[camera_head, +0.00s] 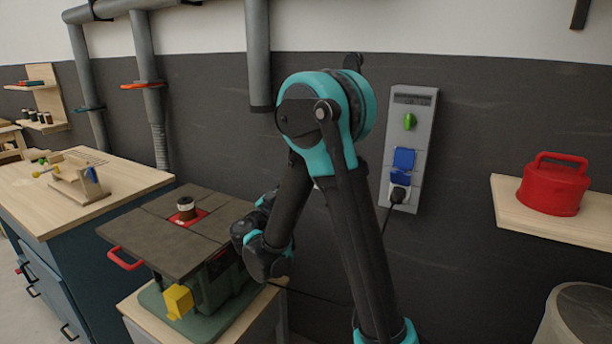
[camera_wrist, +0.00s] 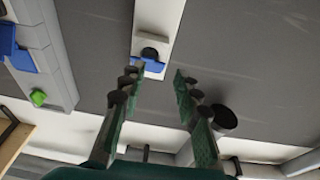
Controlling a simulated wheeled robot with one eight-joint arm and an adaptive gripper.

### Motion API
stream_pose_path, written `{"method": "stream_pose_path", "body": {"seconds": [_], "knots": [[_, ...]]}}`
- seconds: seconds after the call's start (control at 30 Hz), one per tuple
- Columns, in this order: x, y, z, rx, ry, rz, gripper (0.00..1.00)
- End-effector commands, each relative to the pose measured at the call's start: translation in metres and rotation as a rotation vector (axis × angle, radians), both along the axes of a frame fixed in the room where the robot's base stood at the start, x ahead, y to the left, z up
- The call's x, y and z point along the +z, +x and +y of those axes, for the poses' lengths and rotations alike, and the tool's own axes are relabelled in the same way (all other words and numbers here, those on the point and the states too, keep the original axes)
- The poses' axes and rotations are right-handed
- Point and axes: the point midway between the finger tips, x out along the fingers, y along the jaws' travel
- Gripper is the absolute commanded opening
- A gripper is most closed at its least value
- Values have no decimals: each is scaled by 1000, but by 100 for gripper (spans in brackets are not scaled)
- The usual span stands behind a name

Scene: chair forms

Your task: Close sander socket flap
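In the wrist view, a narrow white socket unit (camera_wrist: 160,18) on the dark wall carries a dark round part (camera_wrist: 149,53) and a blue flap (camera_wrist: 153,68). The flap appears to stand out from the unit; its exact angle is unclear. My gripper (camera_wrist: 156,82) is open and empty, its fingers pointing towards this unit with the flap between their tips in the picture; contact is not visible. In the head view my arm hides the fingers and this unit. The green sander (camera_head: 213,290) with its dark table stands left of my arm.
A grey wall panel (camera_head: 425,125) right of my arm has a green switch (camera_head: 409,121), blue flaps (camera_head: 404,158) and a black plug (camera_head: 397,195) with a cable. A red canister (camera_head: 553,188) sits on a shelf. A duct (camera_head: 258,60) hangs above the sander. A workbench (camera_head: 130,184) stands left.

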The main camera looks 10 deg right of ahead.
Motion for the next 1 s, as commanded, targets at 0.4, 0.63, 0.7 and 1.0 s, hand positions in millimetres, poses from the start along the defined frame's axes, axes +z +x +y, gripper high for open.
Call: {"method": "stream_pose_path", "body": {"seconds": [0.4,0.63,0.7,1.0], "knots": [[54,13,13,-18,272,363,0],[94,-19,17,-1,415,560,0],[105,-32,17,6,449,610,0],[125,-59,18,24,520,708,0]]}}
